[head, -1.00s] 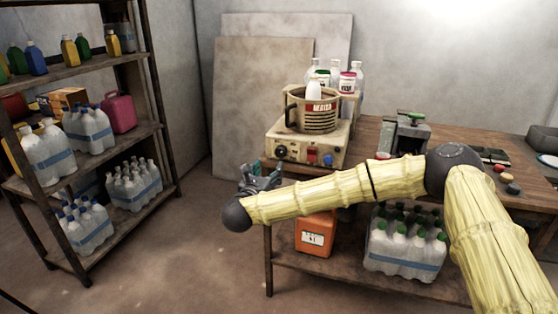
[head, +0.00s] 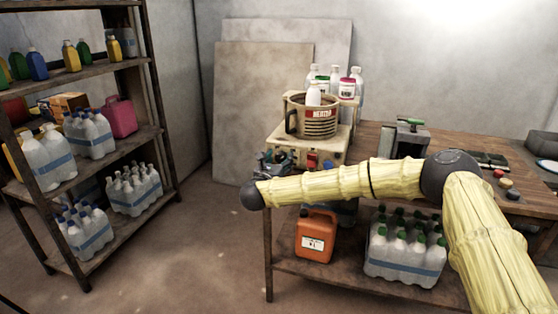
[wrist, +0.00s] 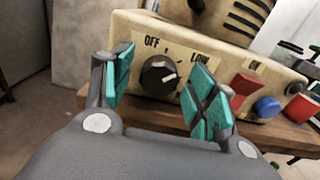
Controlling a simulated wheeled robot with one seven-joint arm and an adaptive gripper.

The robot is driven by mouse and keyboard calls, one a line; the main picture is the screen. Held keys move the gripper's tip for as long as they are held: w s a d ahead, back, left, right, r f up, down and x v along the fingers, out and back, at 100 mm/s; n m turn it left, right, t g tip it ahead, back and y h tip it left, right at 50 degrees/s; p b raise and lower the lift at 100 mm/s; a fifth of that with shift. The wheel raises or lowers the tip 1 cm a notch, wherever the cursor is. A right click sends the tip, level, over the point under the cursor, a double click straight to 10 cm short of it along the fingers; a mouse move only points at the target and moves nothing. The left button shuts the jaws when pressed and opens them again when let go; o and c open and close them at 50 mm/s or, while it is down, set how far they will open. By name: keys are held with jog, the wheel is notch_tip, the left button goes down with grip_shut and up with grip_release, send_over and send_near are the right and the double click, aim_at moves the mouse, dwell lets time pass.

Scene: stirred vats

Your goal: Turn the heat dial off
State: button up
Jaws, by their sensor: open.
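The heat dial (wrist: 160,75) is a round black knob with a pale mark on its right side, on the front of the cream heater box (wrist: 215,65). Printed labels read OFF at its upper left and LOW at its upper right; the mark is away from OFF. My gripper (wrist: 163,78) is open, with teal pads on either side of the dial in the wrist view; I cannot tell whether they touch it. In the head view my gripper (head: 271,162) is at the left front of the heater box (head: 330,148) and largely hides the dial.
A pot (head: 311,118) stands on the heater. The box rests on a wooden bench (head: 365,150). Open floor lies left, towards the bottle shelf (head: 85,160).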

jog(key=c, duration=1)
jog(key=shift+c, duration=0.2)
jog(key=shift+n, duration=0.3)
jog(key=n, duration=0.3)
jog(key=shift+a+n, duration=0.1)
jog(key=shift+n, duration=0.2)
jog(key=shift+f+n, duration=0.1)
jog(key=shift+n, duration=2.2)
jog(key=o, duration=1)
